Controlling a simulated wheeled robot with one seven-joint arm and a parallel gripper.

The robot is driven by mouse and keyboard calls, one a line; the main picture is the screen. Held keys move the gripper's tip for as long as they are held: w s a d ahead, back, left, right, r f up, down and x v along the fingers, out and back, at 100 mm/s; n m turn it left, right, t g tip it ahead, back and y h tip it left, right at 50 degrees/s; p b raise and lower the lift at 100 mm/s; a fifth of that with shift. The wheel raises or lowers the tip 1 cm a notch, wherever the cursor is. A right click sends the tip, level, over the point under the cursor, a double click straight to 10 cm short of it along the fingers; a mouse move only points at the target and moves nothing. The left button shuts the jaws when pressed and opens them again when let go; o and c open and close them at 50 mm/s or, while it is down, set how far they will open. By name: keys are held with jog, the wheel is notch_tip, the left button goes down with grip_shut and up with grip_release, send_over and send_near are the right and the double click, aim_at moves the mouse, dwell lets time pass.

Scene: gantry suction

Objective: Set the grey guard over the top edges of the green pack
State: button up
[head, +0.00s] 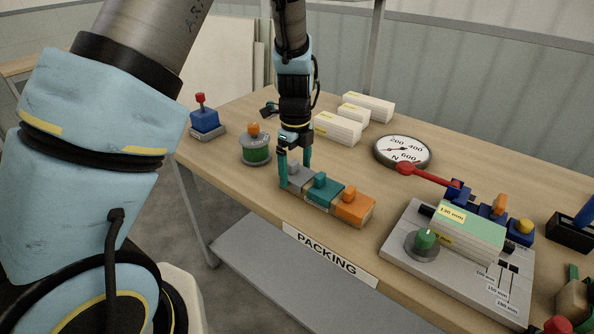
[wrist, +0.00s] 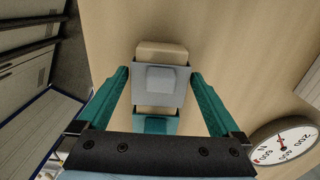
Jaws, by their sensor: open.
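The grey guard (head: 299,177) sits at the left end of a row of guards near the table's front edge; it has a raised grey block on top. In the wrist view the grey guard (wrist: 148,98) lies over a tan block, between my teal fingers. My gripper (head: 295,170) points down over it with its jaws open. In the wrist view the gripper (wrist: 160,74) has a finger on each side of the guard, with gaps showing. The green pack (head: 470,232) lies in a grey fixture at the right, with a "130 mm" label on it.
A teal guard (head: 325,192) and an orange guard (head: 354,206) stand right beside the grey one. The fixture (head: 403,225) carries a green knob and a red lever. A dial (head: 402,151), white packs (head: 338,129) and a green spool (head: 256,152) stand around.

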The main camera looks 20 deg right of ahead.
jog(key=c, duration=1)
jog(key=shift+r, duration=0.1)
